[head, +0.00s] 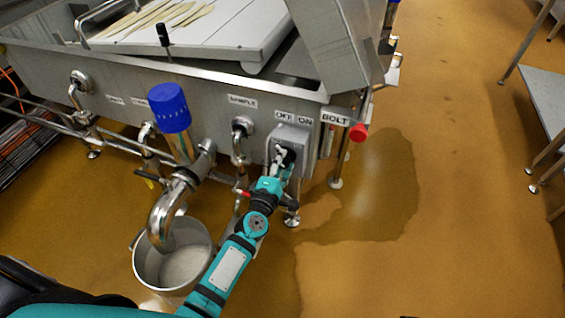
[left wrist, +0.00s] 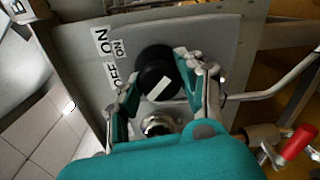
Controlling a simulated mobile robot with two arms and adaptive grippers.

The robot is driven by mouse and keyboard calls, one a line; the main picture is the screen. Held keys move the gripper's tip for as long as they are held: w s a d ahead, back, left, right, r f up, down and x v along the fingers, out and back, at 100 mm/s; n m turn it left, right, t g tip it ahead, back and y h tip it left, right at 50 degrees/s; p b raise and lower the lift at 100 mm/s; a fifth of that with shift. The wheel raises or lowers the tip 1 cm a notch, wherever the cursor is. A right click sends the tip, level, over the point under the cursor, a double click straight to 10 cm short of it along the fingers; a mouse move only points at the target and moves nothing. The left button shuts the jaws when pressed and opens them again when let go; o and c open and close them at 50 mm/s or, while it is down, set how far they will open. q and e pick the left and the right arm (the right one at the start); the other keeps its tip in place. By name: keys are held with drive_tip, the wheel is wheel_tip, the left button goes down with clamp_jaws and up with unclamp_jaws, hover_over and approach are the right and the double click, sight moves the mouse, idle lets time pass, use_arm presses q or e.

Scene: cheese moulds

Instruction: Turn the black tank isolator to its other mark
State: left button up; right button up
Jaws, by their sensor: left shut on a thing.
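The black tank isolator (left wrist: 153,62) is a round knob with a white bar across it, on a grey box (head: 296,135) at the tank's front corner. OFF and ON labels are above the box in the head view and beside the knob in the left wrist view. My left gripper (head: 281,160) reaches up to it from below and is shut on the knob, with one finger (left wrist: 125,98) on each side. The white bar lies slanted; I cannot tell which mark it points to. The fingers hide much of the knob in the head view. My right gripper is not in view.
A blue-topped fitting (head: 170,108) and a curved steel pipe (head: 163,212) stand left of my arm, over a steel bucket (head: 139,262). A red knob (head: 358,132) is right of the box, by the BOLT label. A wet patch (head: 385,190) lies on the open floor at right.

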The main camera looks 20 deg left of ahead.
use_arm(q)
drive_tip(key=o, duration=1.2)
drive_tip(key=shift+c, duration=0.2)
drive_tip(key=s, duration=1.2)
drive_tip(key=shift+a+r, duration=0.2)
